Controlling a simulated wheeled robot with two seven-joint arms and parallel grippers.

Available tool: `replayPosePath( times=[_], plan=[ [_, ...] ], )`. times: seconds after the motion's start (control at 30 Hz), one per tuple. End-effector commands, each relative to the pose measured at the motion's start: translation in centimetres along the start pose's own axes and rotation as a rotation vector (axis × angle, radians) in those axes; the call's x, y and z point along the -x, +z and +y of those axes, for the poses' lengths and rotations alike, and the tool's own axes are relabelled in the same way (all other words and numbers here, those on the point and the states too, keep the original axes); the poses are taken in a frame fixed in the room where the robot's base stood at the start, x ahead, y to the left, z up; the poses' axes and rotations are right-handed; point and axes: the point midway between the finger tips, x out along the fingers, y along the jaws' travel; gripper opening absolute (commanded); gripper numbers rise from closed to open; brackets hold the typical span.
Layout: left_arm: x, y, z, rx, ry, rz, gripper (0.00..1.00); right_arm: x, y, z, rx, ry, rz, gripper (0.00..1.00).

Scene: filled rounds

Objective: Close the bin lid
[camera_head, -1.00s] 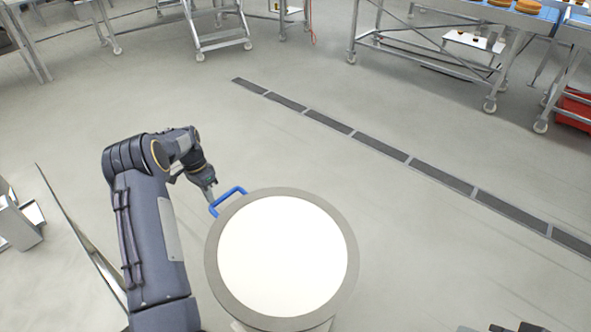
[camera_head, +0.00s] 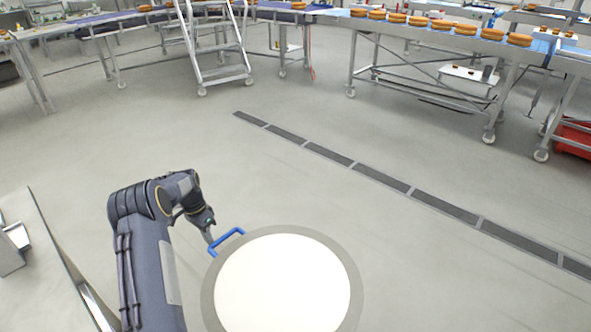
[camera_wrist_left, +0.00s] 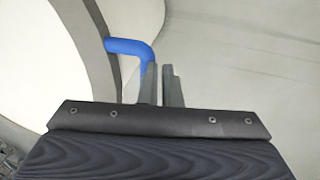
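The bin lid is a round white disc (camera_head: 284,284) with a wide grey rim (camera_head: 340,262) at the bottom centre of the head view. The bin body below is hidden, and I cannot tell how far the lid is closed. A blue handle (camera_head: 229,239) sticks out at the rim's upper left. My left gripper (camera_head: 209,236) is at the handle's outer end. In the left wrist view, its two fingers (camera_wrist_left: 161,85) stand close together with a narrow gap. The blue handle (camera_wrist_left: 128,47) runs behind the left finger; a grip on it is not clear. My right gripper is out of view.
A metal edge (camera_head: 68,262) stands at the lower left. Conveyor tables with orange-brown rounds (camera_head: 440,24) and a wheeled step ladder (camera_head: 217,50) are at the back. A red crate (camera_head: 574,138) is at the right. The floor around a dark drain strip (camera_head: 380,178) is clear.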

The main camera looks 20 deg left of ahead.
Motion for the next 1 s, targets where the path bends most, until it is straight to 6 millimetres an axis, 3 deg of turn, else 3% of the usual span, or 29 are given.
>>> replayPosePath(
  times=[0.03,0.13,0.5,0.87,1.0],
  plan=[
    [-1.2,0.4,0.2,0.001,0.014,-0.014,0.0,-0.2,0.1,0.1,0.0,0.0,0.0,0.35],
    [-0.1,0.4,0.2,0.001,0.012,-0.013,0.0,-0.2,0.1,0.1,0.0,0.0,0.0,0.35],
    [6.8,0.2,0.3,0.0,-0.003,0.001,0.0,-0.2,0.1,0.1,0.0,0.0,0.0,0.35],
    [8.1,0.2,0.4,-0.001,-0.004,0.002,0.0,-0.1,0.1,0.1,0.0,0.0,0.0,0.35],
    [10.1,0.0,1.4,0.012,-0.014,0.02,0.0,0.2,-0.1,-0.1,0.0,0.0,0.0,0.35]
  ],
)
